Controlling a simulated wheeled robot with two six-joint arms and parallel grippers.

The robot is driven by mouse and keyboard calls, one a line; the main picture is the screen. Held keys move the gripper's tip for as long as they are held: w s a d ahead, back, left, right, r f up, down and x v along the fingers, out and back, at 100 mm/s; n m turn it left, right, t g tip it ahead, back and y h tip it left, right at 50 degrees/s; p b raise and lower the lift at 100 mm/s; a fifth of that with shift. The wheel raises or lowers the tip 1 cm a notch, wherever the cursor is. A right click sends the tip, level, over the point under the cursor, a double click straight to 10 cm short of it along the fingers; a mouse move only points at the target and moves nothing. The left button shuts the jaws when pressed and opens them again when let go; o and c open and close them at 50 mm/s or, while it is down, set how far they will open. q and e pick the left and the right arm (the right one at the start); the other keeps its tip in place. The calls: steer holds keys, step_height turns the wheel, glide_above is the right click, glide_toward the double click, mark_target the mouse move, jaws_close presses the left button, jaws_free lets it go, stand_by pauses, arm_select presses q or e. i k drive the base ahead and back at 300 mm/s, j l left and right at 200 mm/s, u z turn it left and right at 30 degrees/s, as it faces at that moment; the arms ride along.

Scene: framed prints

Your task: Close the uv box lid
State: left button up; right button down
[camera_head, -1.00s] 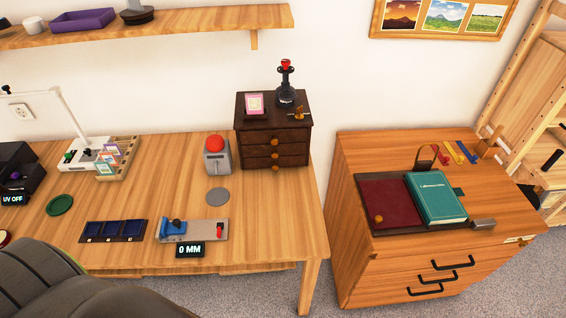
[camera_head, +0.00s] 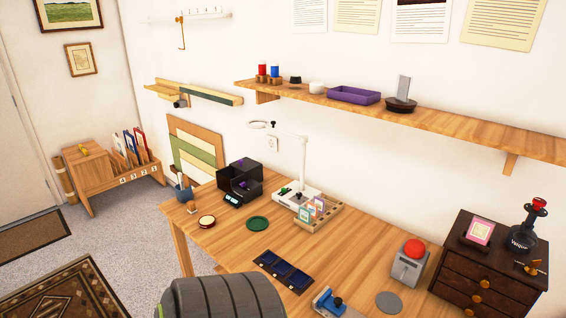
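The uv box (camera_head: 240,181) is a small black box at the far left end of the wooden desk. A small lit display (camera_head: 233,198) is on its front; its text is too small to read now. The box's front looks open, with a dark interior and a small purple thing inside. Its lid cannot be told apart clearly at this distance. Neither of my grippers is in view.
The desk (camera_head: 350,262) also holds a white lamp (camera_head: 303,160), a card rack (camera_head: 318,212), a green disc (camera_head: 258,223), blue trays (camera_head: 283,271) and a red-button device (camera_head: 410,262). Open floor lies left of the desk.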

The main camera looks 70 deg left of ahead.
mark_target(245, 164)
steer(key=u, duration=2.55)
steer(key=i+j+u, duration=0.25)
steer(key=i+j, duration=0.15)
steer(key=i+j+u, duration=0.25)
steer(key=i+j, duration=0.15)
steer(key=i+j+u, duration=0.25)
steer(key=i, duration=0.2)
steer(key=i+j+u, duration=0.25)
steer(key=i, duration=0.2)
steer(key=i+u, duration=0.3)
steer(key=i, duration=0.15)
steer(key=i+z, duration=0.45)
steer(key=i+j+z, duration=0.2)
steer(key=z, duration=0.25)
steer(key=i+j+z, duration=0.3)
steer(key=i+z, duration=0.15)
steer(key=i+j+z, duration=0.1)
steer(key=z, duration=0.4)
steer(key=i+j+z, duration=0.2)
steer(key=z, duration=0.25)
steer(key=i+j+z, duration=0.1)
steer(key=j+z, duration=0.15)
steer(key=z, duration=0.25)
steer(key=j+z, duration=0.25)
steer(key=z, duration=0.2)
steer(key=i+j, duration=0.05)
